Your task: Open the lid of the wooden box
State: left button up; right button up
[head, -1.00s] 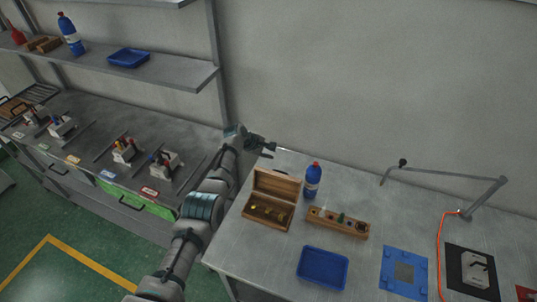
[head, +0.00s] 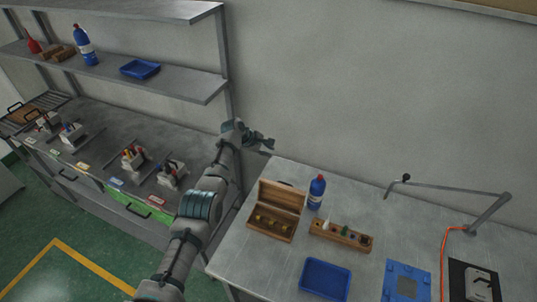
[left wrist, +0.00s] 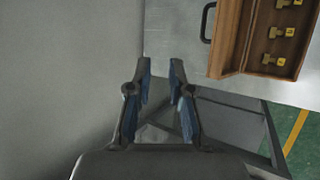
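The wooden box (head: 271,226) stands on the grey table with its lid (head: 281,196) raised and tilted back. Several small yellow pieces lie inside the box. The box also shows at the upper right of the left wrist view (left wrist: 286,71), with a dark handle beside it. My left gripper (head: 271,143) is behind and above the box, near the wall, apart from the lid. In the left wrist view my left gripper (left wrist: 162,62) has its fingers spread with nothing between them. My right gripper is not in view.
A blue tray (head: 326,280) is in front. A lamp arm (head: 450,190) spans the right. Shelves (head: 170,77) rise at the left.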

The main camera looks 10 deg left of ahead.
pick_arm(q)
jog(key=shift+r, duration=0.55)
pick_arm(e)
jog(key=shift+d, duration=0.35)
pick_arm(q)
jog(key=shift+a, duration=0.35)
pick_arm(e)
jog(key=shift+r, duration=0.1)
pick_arm(q)
jog(key=v, duration=1.2)
jog(key=shift+w, duration=0.2)
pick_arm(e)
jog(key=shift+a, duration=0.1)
pick_arm(q)
jog(key=shift+d, duration=0.1)
